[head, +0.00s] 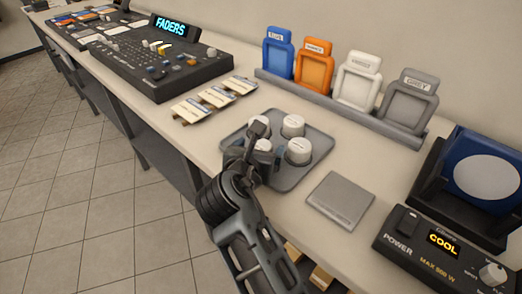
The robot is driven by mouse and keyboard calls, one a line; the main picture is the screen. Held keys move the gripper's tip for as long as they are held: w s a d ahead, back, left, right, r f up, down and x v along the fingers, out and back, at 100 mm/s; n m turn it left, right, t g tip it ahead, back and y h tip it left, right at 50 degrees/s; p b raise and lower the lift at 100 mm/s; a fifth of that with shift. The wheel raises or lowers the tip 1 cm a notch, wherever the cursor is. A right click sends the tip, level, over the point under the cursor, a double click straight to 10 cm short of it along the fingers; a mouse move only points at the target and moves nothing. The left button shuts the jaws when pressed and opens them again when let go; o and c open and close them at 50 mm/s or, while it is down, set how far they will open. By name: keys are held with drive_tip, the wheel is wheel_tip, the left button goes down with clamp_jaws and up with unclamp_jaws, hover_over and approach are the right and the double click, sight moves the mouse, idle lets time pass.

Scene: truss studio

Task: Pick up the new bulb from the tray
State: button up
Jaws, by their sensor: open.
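A grey tray (288,181) sits on the counter in the middle of the head view. White round pieces with small labels stand on it, one at the back (292,126) and one at the right (299,151). I cannot tell which of them is the new bulb. Another pale piece is partly hidden behind my gripper (259,148). My gripper is over the left part of the tray, open, with its dark fingers close to that hidden piece. I cannot tell whether they touch it.
A flat grey plate (341,199) lies right of the tray. A power box reading COOL (442,244) and a dark cradle with a blue panel (482,170) stand further right. Coloured frames in a rack (342,108) line the wall. Cards (214,96) and a FADERS console (150,65) lie left.

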drive_tip(key=shift+c, duration=0.3)
drive_tip(key=c, duration=1.1)
